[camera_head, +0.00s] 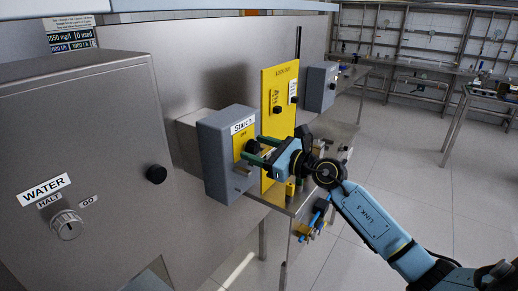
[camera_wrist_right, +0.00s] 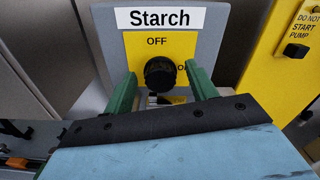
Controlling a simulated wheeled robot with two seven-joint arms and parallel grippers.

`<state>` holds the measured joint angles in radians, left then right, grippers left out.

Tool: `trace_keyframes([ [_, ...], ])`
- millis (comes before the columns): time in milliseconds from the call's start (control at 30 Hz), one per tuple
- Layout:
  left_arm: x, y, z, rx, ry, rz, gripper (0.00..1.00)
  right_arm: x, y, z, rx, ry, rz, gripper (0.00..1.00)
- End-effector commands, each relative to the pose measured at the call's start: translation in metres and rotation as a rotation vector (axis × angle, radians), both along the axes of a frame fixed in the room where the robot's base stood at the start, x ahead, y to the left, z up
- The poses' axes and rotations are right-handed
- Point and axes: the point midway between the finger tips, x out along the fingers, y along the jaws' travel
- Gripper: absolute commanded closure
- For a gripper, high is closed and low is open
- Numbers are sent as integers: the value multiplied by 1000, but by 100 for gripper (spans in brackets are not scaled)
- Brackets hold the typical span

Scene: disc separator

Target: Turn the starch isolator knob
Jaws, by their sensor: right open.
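The starch isolator is a grey box (camera_head: 216,160) with a "Starch" label and a yellow plate, on the left-centre of the head view. Its black knob (camera_wrist_right: 160,74) shows in the right wrist view below the word OFF, with a partly covered "ON" to its right. The knob also shows in the head view (camera_head: 252,147). My right gripper (camera_head: 257,150) is open, its green fingers reaching toward the box. In the right wrist view one finger is on each side of the knob, with visible gaps. Whether the fingertips reach the knob's depth is unclear. My left gripper is not in view.
A steel cabinet (camera_head: 95,120) with a WATER knob (camera_head: 67,224) stands at the left. A yellow panel (camera_head: 283,75) is just beyond the starch box, with another grey box (camera_head: 319,87) farther back. The tiled floor (camera_head: 425,165) at right is open.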

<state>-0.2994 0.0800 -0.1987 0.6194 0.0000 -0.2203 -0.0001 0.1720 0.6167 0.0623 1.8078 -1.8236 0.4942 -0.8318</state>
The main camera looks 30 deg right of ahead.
Motion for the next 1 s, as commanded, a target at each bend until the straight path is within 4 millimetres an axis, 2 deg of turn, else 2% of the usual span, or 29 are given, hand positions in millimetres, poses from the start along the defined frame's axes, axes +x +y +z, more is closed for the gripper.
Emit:
trace_keyframes([
  [67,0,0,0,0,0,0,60,0,0,0,0,0,0,44],
  [400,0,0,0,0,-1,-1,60,0,0,0,0,0,0,88],
  [667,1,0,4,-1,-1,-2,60,0,0,1,26,11,0,88],
  [1000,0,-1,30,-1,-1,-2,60,0,-1,3,212,90,-1,88],
])
